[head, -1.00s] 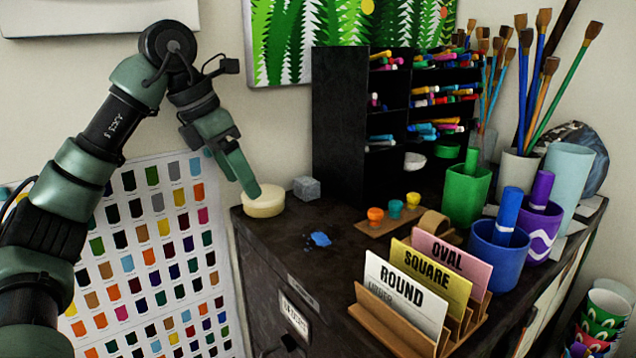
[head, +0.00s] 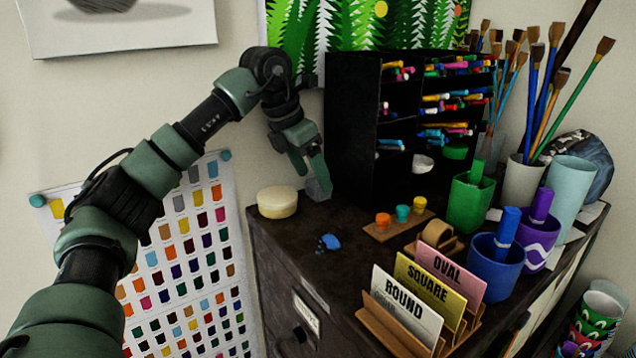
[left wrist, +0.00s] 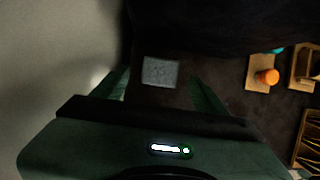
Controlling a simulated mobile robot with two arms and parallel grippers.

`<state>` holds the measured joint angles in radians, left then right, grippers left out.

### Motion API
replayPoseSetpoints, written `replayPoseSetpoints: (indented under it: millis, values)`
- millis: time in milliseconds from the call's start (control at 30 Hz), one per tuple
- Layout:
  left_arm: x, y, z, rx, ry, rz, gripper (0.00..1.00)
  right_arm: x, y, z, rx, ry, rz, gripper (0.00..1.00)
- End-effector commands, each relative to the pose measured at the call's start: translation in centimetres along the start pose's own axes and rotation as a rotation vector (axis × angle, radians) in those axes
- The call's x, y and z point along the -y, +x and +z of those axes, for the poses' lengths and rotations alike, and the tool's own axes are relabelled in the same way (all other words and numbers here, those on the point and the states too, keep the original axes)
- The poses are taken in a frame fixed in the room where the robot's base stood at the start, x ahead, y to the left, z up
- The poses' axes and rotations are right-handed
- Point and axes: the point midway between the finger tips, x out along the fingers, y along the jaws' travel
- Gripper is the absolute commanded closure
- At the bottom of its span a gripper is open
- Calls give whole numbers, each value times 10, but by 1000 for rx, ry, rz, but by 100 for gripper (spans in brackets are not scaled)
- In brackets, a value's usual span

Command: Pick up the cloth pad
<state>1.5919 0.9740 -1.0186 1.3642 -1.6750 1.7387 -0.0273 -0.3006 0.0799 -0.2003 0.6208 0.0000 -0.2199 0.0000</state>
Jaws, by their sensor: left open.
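The cloth pad, seen as a small grey block (head: 319,190), sits on the dark cabinet top beside the black rack. In the head view my left gripper (head: 312,176) reaches down over it and hides part of it. In the left wrist view the pad (left wrist: 160,72) shows as a grey textured square, lying between the lines of the two green fingers (left wrist: 163,88). The fingers are spread, with a gap on each side of the pad. My right gripper is not in view.
A cream round block (head: 277,202) sits just left of the pad. The black marker rack (head: 352,130) stands close on its right. A blue blob (head: 328,242), a small board with paint pots (head: 383,219) and labelled cards (head: 408,306) lie nearer the front.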

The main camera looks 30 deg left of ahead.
Motion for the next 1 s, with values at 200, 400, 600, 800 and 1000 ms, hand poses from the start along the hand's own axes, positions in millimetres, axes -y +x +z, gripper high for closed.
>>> replayPoseSetpoints:
  millis: [200, 400, 600, 800, 1000]
  values:
    - [0, 25, 0, 0, 0, 0, 27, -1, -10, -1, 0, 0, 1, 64]
    - [0, 28, 0, 2, 0, 1, 27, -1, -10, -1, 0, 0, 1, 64]
    - [0, 28, 0, 2, 0, 1, 66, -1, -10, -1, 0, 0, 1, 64]
    - [0, 28, 0, 2, 0, 1, 92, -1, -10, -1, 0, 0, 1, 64]
    - [0, 27, 1, 3, 1, 1, 92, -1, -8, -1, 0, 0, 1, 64]
